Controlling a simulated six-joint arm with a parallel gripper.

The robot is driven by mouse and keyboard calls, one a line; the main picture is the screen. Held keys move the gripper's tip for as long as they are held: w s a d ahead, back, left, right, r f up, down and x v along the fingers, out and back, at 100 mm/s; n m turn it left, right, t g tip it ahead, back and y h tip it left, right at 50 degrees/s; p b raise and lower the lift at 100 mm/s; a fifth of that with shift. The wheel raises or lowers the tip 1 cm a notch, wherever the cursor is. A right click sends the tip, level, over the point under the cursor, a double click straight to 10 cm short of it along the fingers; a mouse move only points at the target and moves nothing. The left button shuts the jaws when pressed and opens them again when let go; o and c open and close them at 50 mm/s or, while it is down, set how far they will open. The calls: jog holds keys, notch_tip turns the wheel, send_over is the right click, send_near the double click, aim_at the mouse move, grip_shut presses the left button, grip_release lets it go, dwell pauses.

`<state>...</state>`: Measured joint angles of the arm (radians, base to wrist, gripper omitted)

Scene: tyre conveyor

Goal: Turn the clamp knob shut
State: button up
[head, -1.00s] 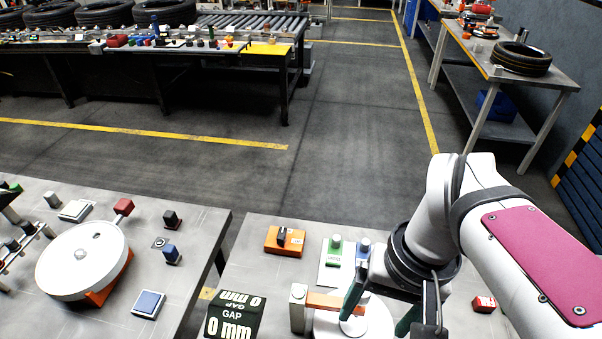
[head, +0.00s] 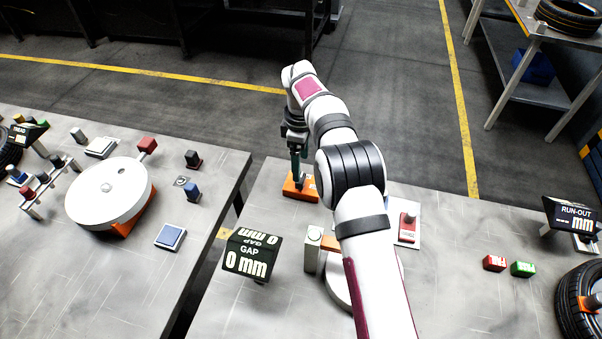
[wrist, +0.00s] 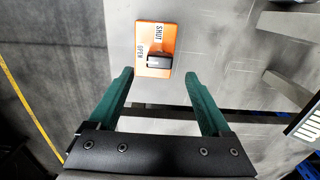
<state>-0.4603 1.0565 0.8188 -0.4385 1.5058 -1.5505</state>
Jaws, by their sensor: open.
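The clamp knob (wrist: 158,61) is a small dark bar on an orange base (wrist: 146,70) marked SHUT and OPEN, which also shows in the head view (head: 292,194). In the wrist view the knob lies crosswise, with a pale mark toward its left end on the side of the OPEN label. My gripper (wrist: 159,75) is open, its two green fingers on either side of the knob and apart from it in the picture. In the head view my gripper (head: 299,170) hangs over the orange base and hides the knob; its height above it is hard to judge.
A GAP display (head: 247,256) reading 0 mm stands left of my arm. Beside it are a grey post (head: 312,250) and a partly hidden round plate. A red-topped switch (head: 407,228) and red and green blocks (head: 494,263) are to the right. A gap separates the left table.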

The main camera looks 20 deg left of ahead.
aim_at(301, 182)
notch_tip(301, 182, down, 6)
jog(key=shift+r, duration=0.1)
grip_shut()
dwell(0.5)
